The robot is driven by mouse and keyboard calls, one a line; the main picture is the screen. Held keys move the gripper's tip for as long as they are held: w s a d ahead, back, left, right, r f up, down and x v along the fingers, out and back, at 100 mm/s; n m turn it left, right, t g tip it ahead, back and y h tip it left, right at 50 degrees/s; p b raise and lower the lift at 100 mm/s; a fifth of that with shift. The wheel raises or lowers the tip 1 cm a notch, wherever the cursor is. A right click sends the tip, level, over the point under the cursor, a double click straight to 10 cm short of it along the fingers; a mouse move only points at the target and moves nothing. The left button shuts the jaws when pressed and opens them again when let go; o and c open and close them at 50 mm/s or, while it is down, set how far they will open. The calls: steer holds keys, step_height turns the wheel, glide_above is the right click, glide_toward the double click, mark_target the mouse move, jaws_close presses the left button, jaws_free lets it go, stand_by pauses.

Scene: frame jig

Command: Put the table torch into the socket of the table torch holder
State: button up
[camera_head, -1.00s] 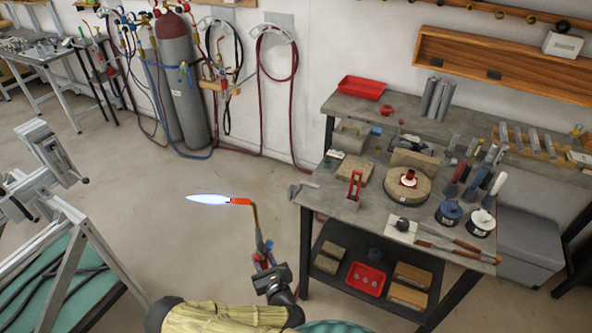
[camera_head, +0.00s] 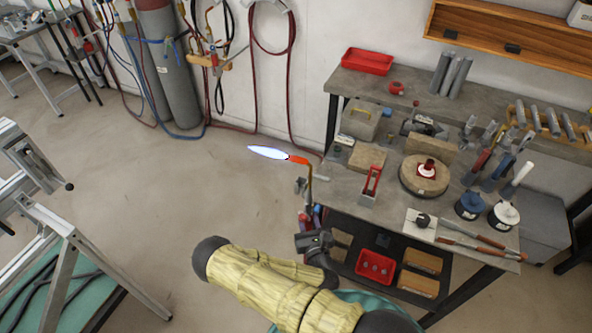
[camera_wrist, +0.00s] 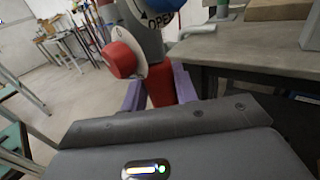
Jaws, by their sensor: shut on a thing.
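The table torch (camera_head: 309,185) is upright, with a bent brass neck, a red tip and a lit blue-white flame pointing left. My gripper (camera_head: 308,222) is shut on its lower body, in front of the bench's left edge. In the wrist view, the torch (camera_wrist: 160,90) shows its red part between my purple fingers, with a red knob, a blue knob and an "OPEN" label above. A red upright bracket on a grey base (camera_head: 369,190), which looks like the table torch holder, stands near the bench's front left edge, right of the torch and apart from it. Its socket is too small to make out.
The grey workbench (camera_head: 340,197) is crowded: a round firebrick (camera_head: 424,182), a blue-topped can (camera_head: 469,206), a white-topped can (camera_head: 503,215) and tongs (camera_head: 470,245). A lower shelf holds a red bin (camera_head: 375,267). Open floor (camera_head: 200,190) lies left; a metal stand is far left.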

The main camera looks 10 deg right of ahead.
steer(key=shift+d+r, duration=0.1)
steer(key=shift+d, duration=0.1)
steer(key=shift+w+a+r, duration=0.1)
steer(key=shift+w+r, duration=0.1)
steer(key=shift+w, duration=0.05)
steer(key=w+a+r+m+g+h+b, duration=0.1)
steer(key=w+a+r+m+g+h, duration=0.2)
steer(key=w+r+m+h, duration=0.4)
step_height(320, 180, up, 4)
steer(key=w+a+h, duration=0.1)
steer(key=h, duration=0.2)
steer(key=shift+w+a+f, duration=0.15)
steer(key=shift+a, duration=0.1)
steer(key=shift+w+d, duration=0.1)
